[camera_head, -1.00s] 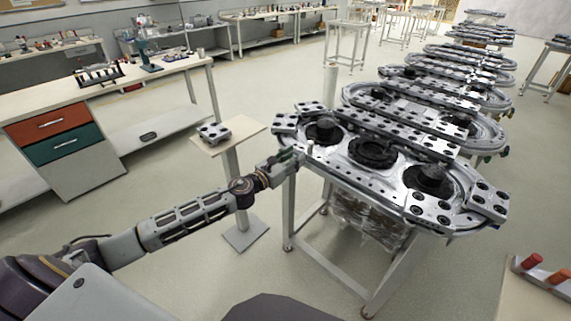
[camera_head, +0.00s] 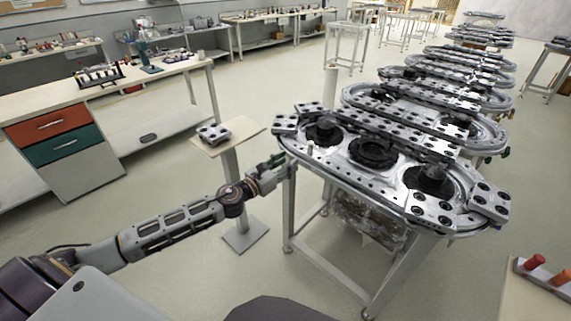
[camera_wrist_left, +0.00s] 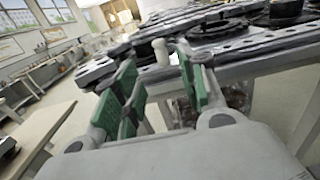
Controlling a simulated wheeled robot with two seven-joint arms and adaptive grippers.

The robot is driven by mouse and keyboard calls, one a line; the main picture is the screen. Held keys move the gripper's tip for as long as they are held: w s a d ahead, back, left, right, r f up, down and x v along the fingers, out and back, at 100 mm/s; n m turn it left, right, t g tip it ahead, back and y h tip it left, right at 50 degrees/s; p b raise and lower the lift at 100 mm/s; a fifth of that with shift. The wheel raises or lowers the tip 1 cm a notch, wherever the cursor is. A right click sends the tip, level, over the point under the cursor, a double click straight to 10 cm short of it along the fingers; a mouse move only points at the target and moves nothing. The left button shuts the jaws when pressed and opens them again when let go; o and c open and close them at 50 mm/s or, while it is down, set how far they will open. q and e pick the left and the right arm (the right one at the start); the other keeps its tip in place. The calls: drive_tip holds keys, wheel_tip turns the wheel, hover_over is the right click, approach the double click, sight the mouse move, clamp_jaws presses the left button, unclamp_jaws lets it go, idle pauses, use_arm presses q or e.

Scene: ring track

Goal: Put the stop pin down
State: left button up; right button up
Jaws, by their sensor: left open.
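A small pale pin, seemingly the stop pin (camera_head: 309,148), stands upright at the near left edge of the ring track (camera_head: 330,164). In the left wrist view the pale, round-topped pin (camera_wrist_left: 160,51) shows beyond the fingertips, roughly in line with the gap between them. My left gripper (camera_head: 278,161) is open and empty beside the track's left end, a little apart from the pin. Its green-padded fingers (camera_wrist_left: 160,90) are spread in the left wrist view. My right gripper is out of view.
A small pedestal table (camera_head: 236,133) with a metal block (camera_head: 213,133) stands left of the track. Red pegs (camera_head: 533,262) show at the lower right. More tracks line up behind. A workbench (camera_head: 125,85) is at the left, with open floor between.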

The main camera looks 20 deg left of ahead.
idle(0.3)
use_arm(q)
drive_tip(key=s+a+f+n+g+y, duration=0.15)
drive_tip(key=a+f+n, duration=0.3)
drive_tip(key=f, duration=0.45)
drive_tip(key=a+f+n+g+y, duration=0.1)
drive_tip(key=a+f+n+y, duration=0.25)
drive_tip(key=f+n, duration=0.45)
drive_tip(key=s+a+f+n+g+y, duration=0.15)
drive_tip(key=a+f+n, duration=0.3)
drive_tip(key=f, duration=0.65)
drive_tip(key=s+a+f+n+g, duration=0.1)
drive_tip(key=s+f+n, duration=0.2)
drive_tip(key=f, duration=0.4)
drive_tip(key=s+a+f+n+g, duration=0.1)
drive_tip(key=s+f+n+g, duration=0.1)
drive_tip(key=s+f, duration=0.3)
drive_tip(key=s+d+f+n+g+y, duration=0.15)
drive_tip(key=s+f+n+g, duration=0.25)
drive_tip(key=s+f+n, duration=0.95)
drive_tip(key=s+d+f+n+g, duration=0.1)
drive_tip(key=s+d+f+g, duration=0.1)
drive_tip(key=s+d+f, duration=0.2)
drive_tip(key=s+d+f+n+g+h, duration=0.1)
drive_tip(key=s+d+f, duration=0.3)
drive_tip(key=s+f, duration=0.6)
drive_tip(key=s+g, duration=0.1)
drive_tip(key=s, duration=0.7)
drive_tip(key=shift+s, duration=0.2)
